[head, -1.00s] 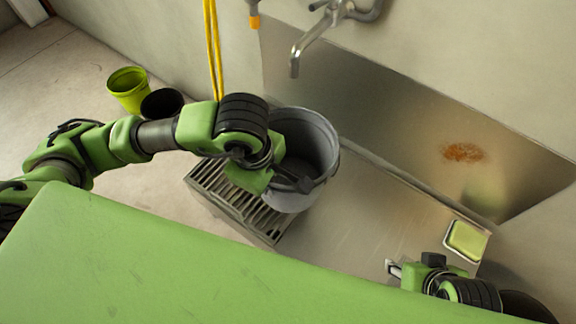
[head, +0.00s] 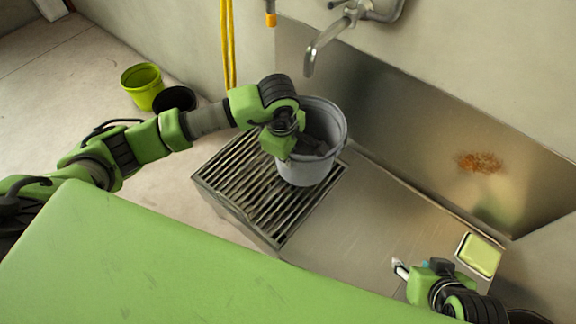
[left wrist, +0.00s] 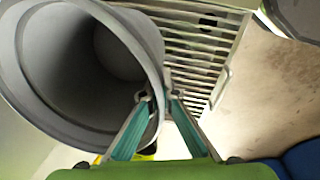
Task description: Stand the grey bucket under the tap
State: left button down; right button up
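The grey bucket (head: 335,125) is upright over the back right part of the slatted grate (head: 240,190); whether its base touches the grate is unclear. The tap (head: 312,62) is on the wall just behind and above the bucket, its spout end near the far rim in the picture. My left gripper (head: 300,150) is shut on the bucket's near left wall. In the left wrist view (left wrist: 160,95) one finger is inside the bucket and one outside, the rim between them. My right gripper (head: 400,268) is low at the right over the metal counter, small in view, apparently empty.
A yellow-green pot (head: 142,85) and a black pot (head: 174,99) stand on the floor at left. Yellow hoses (head: 228,45) hang on the wall. A green sponge in a dish (head: 480,255) lies at the counter's right. The middle counter (head: 370,220) is clear.

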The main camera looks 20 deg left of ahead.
aim_at(289, 172)
pick_arm(q)
jog(key=f, duration=0.2)
jog(key=f+b, duration=0.1)
jog(key=shift+w+f, duration=0.1)
jog(key=shift+w, duration=0.15)
jog(key=shift+f, duration=0.15)
pick_arm(e)
jog(key=w+a+r+t, duration=0.2)
jog(key=w, duration=0.3)
jog(key=shift+w+r+t+y, duration=0.2)
jog(key=shift+r+t+y, duration=0.2)
pick_arm(q)
jog(key=shift+f, duration=0.1)
pick_arm(e)
jog(key=shift+w+r, duration=0.15)
jog(key=shift+w, duration=0.1)
pick_arm(q)
jog(key=c, duration=2.3)
grip_release()
pick_arm(e)
jog(key=shift+w+r, duration=0.1)
